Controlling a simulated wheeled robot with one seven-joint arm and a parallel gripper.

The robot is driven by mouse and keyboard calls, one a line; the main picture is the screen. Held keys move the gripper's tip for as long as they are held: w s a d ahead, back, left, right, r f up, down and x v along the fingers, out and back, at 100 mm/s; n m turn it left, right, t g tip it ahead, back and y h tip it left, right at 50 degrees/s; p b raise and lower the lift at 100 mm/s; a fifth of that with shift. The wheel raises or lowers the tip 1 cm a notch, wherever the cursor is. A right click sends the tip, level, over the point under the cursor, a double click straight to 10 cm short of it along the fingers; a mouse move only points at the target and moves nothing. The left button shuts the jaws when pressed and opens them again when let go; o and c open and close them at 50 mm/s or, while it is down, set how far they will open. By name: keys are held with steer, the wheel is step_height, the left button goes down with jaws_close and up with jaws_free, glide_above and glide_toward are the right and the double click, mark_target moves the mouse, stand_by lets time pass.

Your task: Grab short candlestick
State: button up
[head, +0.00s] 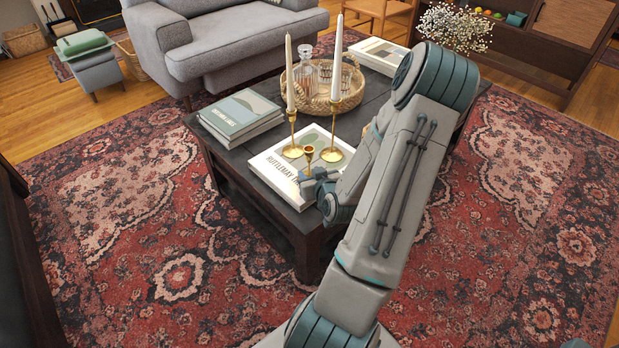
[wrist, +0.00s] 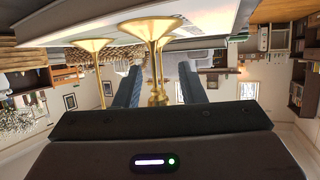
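The short candlestick (head: 309,155) is gold, holds no candle, and stands upright on a white book (head: 270,169) near the coffee table's front corner. Two taller gold candlesticks with white candles, one left (head: 293,146) and one right (head: 333,149), stand behind it on the same book. My gripper (head: 314,178) is low beside the short candlestick, partly hidden by my arm. In the wrist view, which is upside down, my gripper (wrist: 160,85) has its two fingers apart. The short candlestick (wrist: 156,58) shows between them, with visible gaps; contact cannot be seen.
The dark coffee table (head: 237,155) also bears a stack of books (head: 240,112) at left and a woven tray (head: 345,103) with a decanter (head: 305,79) behind. A grey sofa (head: 220,40) stands beyond. Patterned rug surrounds the table.

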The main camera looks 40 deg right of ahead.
mark_target(310, 167)
steer(key=x, duration=0.3)
steer(key=b+x, duration=0.1)
steer(key=x, duration=0.1)
steer(key=shift+w+d+r, duration=0.3)
steer(key=shift+d, duration=0.2)
jaws_close()
